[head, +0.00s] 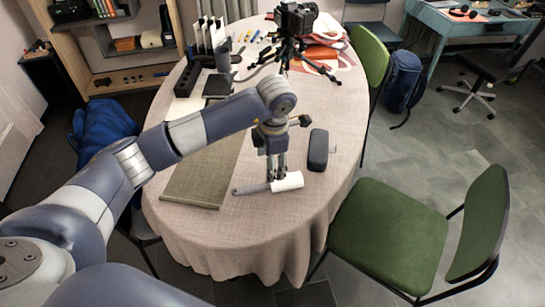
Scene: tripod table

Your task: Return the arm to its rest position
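My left arm comes in from the left and reaches over the oval table (325,215), which has a pale cloth. My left gripper (276,176) points down at the table's near part. Its fingertips are right at a lint roller with a white roll (289,182) and a grey handle, which lies on the cloth. The fingers hide part of the roller, and I cannot tell whether they grip it or only stand beside it. My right gripper is not in view.
A dark case (318,150) lies close right of the gripper. A grey-green mat (205,175) lies to its left. A camera on a tripod (293,45) and a desk organizer (208,60) stand farther back. Green chairs (390,235) flank the table's right side.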

